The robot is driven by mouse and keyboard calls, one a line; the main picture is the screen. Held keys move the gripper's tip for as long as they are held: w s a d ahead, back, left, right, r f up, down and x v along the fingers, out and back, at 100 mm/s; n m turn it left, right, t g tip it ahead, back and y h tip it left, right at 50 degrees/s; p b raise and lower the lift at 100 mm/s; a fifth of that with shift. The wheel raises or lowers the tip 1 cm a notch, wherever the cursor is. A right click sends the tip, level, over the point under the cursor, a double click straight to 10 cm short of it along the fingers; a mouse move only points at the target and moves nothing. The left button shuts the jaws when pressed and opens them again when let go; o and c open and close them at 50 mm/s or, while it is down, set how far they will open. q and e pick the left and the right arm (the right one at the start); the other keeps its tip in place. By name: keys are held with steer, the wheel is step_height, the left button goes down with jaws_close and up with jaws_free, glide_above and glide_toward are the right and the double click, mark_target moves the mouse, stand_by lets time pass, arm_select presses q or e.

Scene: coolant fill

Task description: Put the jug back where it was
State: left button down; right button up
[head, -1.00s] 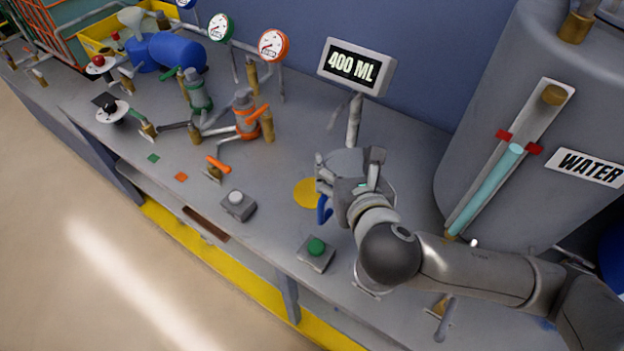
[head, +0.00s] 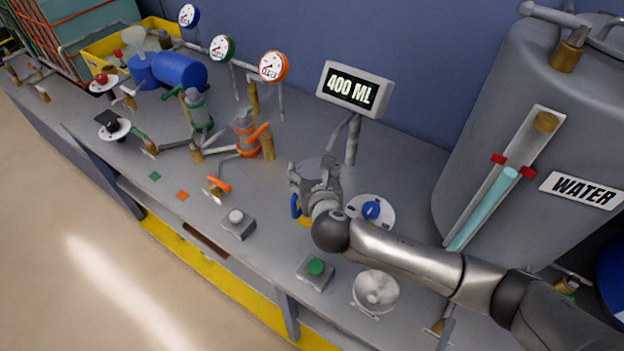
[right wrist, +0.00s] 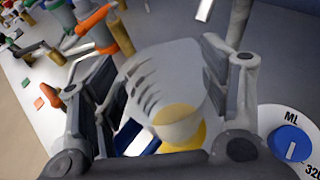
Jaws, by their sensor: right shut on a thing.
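The clear jug (right wrist: 165,75) fills the middle of the right wrist view, between my right gripper's fingers. My right gripper (head: 314,182) is shut on it. In the head view the jug is mostly hidden behind the gripper, with its blue handle (head: 295,206) showing at the left. A yellow round mark (right wrist: 192,138) lies on the bench under the jug and shows partly through its base. The jug looks about upright. I cannot tell whether its base touches the bench. My left gripper is not in view.
A dial with a blue knob (head: 371,210) is right of the jug. The "400 ML" display (head: 354,89) stands behind. Button boxes, one green (head: 316,268) and one white (head: 237,220), are in front. An orange valve (head: 245,140) stands left; the water tank (head: 480,130) stands right.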

steer(key=shift+w+a+f+p, duration=0.15)
steer(key=shift+f+p, duration=0.25)
steer(key=shift+f, duration=1.35)
steer(key=shift+f, duration=0.15)
steer(key=o, duration=1.8)
steer(key=shift+o, duration=0.2)
steer(key=shift+r, duration=0.2)
steer(key=b+v, duration=0.1)
steer(key=v, duration=1.1)
